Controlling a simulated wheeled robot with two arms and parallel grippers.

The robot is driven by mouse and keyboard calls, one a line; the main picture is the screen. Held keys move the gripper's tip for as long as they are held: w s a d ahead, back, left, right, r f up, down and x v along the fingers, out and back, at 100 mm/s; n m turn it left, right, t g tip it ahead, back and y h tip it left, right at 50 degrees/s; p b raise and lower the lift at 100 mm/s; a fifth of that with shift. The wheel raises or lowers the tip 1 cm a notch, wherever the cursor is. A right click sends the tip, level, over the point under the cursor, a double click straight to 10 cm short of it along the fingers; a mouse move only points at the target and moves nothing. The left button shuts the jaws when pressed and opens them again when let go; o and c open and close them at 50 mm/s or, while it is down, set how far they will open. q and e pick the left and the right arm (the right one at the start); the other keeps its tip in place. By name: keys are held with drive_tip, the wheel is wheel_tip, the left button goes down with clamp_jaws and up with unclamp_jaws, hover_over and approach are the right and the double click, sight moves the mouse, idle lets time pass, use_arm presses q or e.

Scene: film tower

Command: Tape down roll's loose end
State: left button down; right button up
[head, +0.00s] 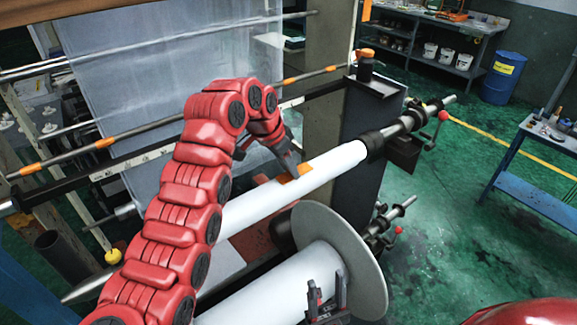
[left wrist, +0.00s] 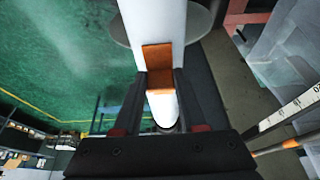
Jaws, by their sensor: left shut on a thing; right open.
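The upper white roll (head: 325,168) lies across its shaft and also shows in the left wrist view (left wrist: 155,18). A piece of orange tape (head: 295,172) is at the roll's surface. In the left wrist view the tape (left wrist: 157,58) shows between my fingers, with a crease across it. My left gripper (head: 287,168) is shut on this tape at the roll; I cannot tell how much of it touches the roll. The roll's loose end cannot be made out. My right gripper (head: 328,300) is open and empty, in front of the lower white roll.
The lower white roll (head: 270,292) has a large grey disc (head: 345,250) at its right end. A clear film sheet (head: 170,75) hangs behind. A dark post (head: 360,125) carries the shaft end. A blue bench (head: 535,190) and a blue drum (head: 503,77) stand right; green floor between is clear.

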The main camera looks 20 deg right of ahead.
use_arm(q)
drive_tip(key=shift+c, duration=2)
unclamp_jaws()
